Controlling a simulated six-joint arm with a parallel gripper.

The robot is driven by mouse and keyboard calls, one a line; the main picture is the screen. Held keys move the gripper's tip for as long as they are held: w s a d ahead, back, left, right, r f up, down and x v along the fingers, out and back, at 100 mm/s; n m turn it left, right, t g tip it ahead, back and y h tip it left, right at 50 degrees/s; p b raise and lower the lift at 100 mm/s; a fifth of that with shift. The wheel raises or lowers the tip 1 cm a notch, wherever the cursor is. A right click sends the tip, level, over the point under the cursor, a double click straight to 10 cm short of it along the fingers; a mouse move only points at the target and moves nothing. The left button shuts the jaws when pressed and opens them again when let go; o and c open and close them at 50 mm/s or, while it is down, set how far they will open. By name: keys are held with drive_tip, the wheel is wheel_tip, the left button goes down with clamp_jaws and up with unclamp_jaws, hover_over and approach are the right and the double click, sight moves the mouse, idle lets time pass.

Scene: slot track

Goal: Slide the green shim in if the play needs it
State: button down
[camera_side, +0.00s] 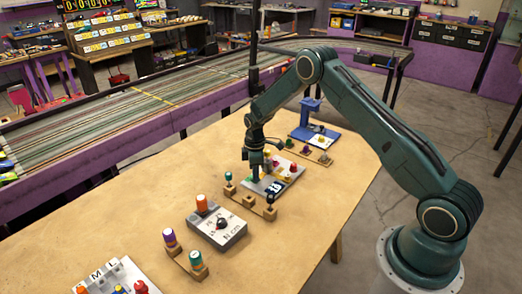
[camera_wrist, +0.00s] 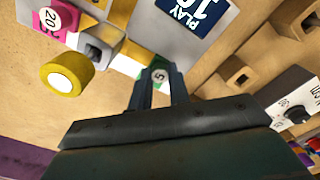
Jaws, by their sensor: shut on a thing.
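My gripper (camera_wrist: 160,88) is shut on the green shim (camera_wrist: 159,74), which bears a white disc marked 5. In the side view my gripper (camera_side: 256,172) is low over the left part of a grey plate (camera_side: 288,167); the shim cannot be made out there. In the wrist view a dark blue display (camera_wrist: 192,14) reads PLAY with digits partly cut off by the top edge. A pink shim (camera_wrist: 50,20) marked 20 and a yellow knob with a white cap (camera_wrist: 67,73) are at upper left. Whether the held shim touches anything below cannot be told.
A wooden holder with square holes (camera_wrist: 237,73) is beside the plate, with a teal-handled tool (camera_side: 228,178) at one end. A grey dial box (camera_side: 217,228) with an orange knob stands nearer. A blue press (camera_side: 311,118) stands behind. The table (camera_side: 140,190) is bare at left.

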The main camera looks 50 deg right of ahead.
drive_tip(key=shift+d, duration=1.25)
drive_tip(key=c, duration=1.3)
unclamp_jaws()
wheel_tip(320, 180, up, 14)
drive_tip(key=shift+f, duration=0.1)
